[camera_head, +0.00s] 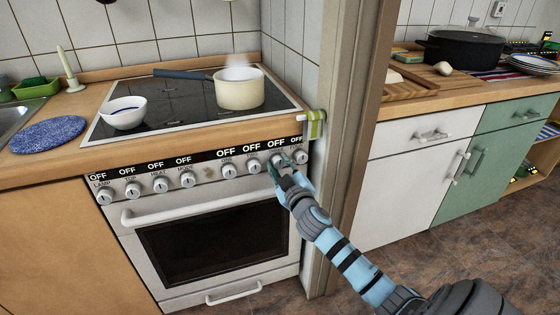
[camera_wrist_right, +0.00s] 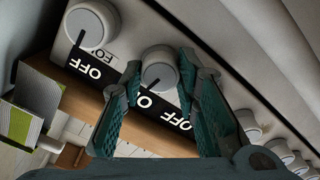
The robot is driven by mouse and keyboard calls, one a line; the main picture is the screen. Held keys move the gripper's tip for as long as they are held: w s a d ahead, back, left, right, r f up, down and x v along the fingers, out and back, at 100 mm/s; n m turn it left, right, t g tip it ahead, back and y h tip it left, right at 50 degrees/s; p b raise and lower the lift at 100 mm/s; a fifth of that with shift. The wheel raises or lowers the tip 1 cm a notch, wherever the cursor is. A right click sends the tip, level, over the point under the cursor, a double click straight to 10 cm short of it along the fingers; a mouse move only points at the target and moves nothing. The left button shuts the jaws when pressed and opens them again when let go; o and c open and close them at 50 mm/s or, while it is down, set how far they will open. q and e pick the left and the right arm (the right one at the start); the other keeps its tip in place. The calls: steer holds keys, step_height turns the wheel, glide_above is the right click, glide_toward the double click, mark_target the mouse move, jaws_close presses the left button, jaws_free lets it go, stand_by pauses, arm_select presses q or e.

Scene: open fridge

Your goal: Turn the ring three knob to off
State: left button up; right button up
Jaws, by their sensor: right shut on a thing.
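The ring three knob (camera_head: 277,159) is a round pale knob near the right end of the stove's front panel. My right gripper (camera_head: 279,168) is at it and partly hides it. In the right wrist view the knob (camera_wrist_right: 159,68) sits between the two teal fingers of my right gripper (camera_wrist_right: 157,88), which is shut on it. Its dark pointer mark slants down and left towards the black label strip. A finger partly covers the lettering there, and I cannot tell the exact setting. My left gripper is not in view.
The ring four knob (camera_head: 300,157) is close on the right. Other knobs line the panel to the left, above the oven handle (camera_head: 190,208). A steaming pot (camera_head: 239,88) and a white bowl (camera_head: 123,113) stand on the hob. A striped cloth (camera_head: 316,124) hangs beside the panel.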

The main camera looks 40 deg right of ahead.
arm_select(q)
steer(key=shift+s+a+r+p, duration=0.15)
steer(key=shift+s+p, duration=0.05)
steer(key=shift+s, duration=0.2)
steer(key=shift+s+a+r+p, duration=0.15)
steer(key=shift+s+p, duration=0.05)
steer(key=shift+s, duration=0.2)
arm_select(e)
steer(key=shift+n, duration=0.9)
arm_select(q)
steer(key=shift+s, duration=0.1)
arm_select(e)
steer(key=o, duration=1.2)
steer(key=shift+c, duration=0.2)
steer(key=shift+s+a, duration=0.1)
steer(key=shift+s, duration=0.15)
steer(key=v, duration=1.1)
steer(key=shift+s, duration=0.2)
steer(key=shift+a, duration=0.1)
